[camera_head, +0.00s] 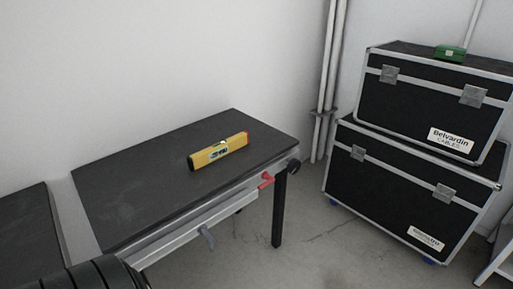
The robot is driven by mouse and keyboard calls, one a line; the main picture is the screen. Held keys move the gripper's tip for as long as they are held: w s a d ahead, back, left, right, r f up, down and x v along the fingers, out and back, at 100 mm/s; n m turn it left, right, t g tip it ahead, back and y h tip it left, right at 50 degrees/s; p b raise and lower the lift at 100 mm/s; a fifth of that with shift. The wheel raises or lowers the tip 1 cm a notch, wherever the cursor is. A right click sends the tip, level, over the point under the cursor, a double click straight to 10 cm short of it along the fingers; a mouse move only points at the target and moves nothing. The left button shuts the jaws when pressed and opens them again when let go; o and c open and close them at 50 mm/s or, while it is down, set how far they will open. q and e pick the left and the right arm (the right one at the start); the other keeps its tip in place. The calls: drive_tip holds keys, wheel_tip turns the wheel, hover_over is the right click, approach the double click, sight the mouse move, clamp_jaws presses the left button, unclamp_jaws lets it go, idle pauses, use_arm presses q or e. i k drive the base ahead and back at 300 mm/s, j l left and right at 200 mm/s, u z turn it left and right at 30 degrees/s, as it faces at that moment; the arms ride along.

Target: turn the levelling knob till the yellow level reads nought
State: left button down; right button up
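The yellow level (235,145) lies on the dark top of the table (130,190), near its right end. It has a black left end, a red right end and a small display or vial at its middle; its reading is too small to make out. I cannot tell for sure which one is the levelling knob. Neither of my grippers is in view.
Two black cases (400,185) are stacked at the right, with a small green box (449,53) on top. Pipes (328,80) run up the wall behind. Floor between table and cases is clear.

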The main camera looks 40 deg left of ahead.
sight(293, 166)
drive_tip(key=i+l+u, duration=0.1)
drive_tip(key=u, duration=0.3)
drive_tip(key=i+l+u, duration=0.15)
drive_tip(key=u, duration=0.25)
